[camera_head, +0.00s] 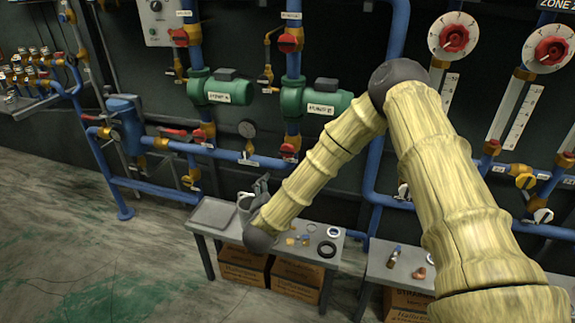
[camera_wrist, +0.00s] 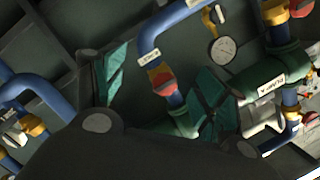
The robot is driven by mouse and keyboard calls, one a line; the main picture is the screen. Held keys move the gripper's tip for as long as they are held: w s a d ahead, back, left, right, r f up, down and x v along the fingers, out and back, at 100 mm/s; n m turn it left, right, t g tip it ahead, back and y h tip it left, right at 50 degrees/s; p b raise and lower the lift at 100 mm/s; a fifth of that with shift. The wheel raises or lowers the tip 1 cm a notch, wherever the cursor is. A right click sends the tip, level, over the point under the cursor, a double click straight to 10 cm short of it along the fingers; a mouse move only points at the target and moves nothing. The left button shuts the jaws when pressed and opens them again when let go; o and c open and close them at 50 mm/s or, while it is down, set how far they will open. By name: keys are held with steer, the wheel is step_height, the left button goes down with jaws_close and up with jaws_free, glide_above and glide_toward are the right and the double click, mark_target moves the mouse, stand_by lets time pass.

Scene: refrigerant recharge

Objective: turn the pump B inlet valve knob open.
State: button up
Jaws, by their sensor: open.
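Pump B (camera_head: 318,104) is a green pump on a blue pipe. A red valve knob (camera_head: 288,150) sits on the pipe beneath it. In the wrist view, which looks upside down, what appears to be this red knob (camera_wrist: 163,81) shows in the middle. A small pipe label beside it is too small to read. My gripper (camera_wrist: 160,85) is open, with one teal finger left of the knob and one right of it in the picture. No contact shows and the distance is unclear. In the head view my gripper (camera_head: 261,187) is small, above the bench.
A pressure gauge (camera_head: 247,129) and pump A (camera_head: 219,91) are left of pump B. Another red valve (camera_head: 290,41) is above pump B. A low bench (camera_head: 214,213) with small parts stands below, boxes (camera_head: 242,264) under it. Blue pipes (camera_head: 383,130) run close to my arm.

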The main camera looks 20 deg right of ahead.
mark_target(287, 152)
steer(key=w+d+r+m+h, duration=0.1)
steer(key=w+d+r, duration=0.1)
steer(key=w+d, duration=0.1)
steer(key=w+d+r+m+h+b, duration=0.1)
steer(key=w+d, duration=0.2)
steer(key=w, duration=0.2)
steer(key=w+d+r+m+h, duration=0.1)
steer(key=w+d+r, duration=0.1)
steer(key=w+d, duration=0.1)
steer(key=shift+w+d+r+m+h, duration=0.1)
steer(key=shift+w+r+m+h, duration=0.25)
steer(key=shift+w, duration=0.3)
steer(key=c, duration=1)
